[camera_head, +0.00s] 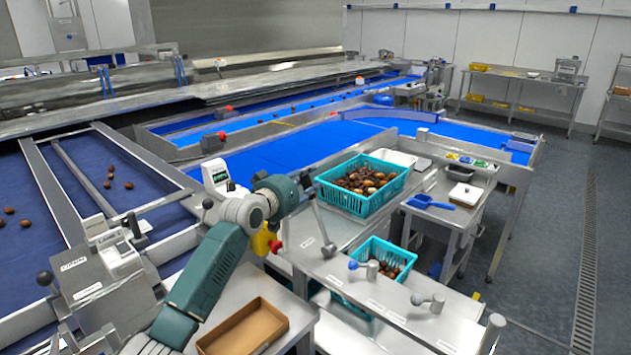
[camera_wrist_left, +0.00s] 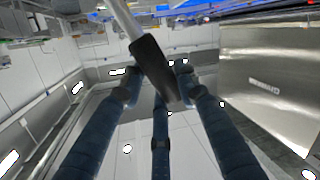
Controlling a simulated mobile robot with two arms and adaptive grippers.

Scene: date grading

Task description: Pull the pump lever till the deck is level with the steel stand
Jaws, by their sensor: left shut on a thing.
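My left gripper (camera_head: 302,188) reaches in from the left. In the left wrist view its fingers (camera_wrist_left: 160,100) close around the black grip (camera_wrist_left: 158,68) of the pump lever, whose metal rod (camera_wrist_left: 125,18) runs up out of that view. In the head view the lever rod (camera_head: 322,225) slopes down from the gripper in front of a steel surface (camera_head: 308,240). A teal crate (camera_head: 345,198) of dates stands at the back of that surface. I cannot tell which surface is the deck and which the stand, or whether they are level. My right gripper is not in view.
A lower teal crate (camera_head: 358,260) of dates sits beside a steel ledge with grey knobs (camera_head: 372,268). A brown tray (camera_head: 243,328) lies at the front. Blue conveyors (camera_head: 265,155) run behind. A side bench holds a blue scoop (camera_head: 428,203). Floor at the right is clear.

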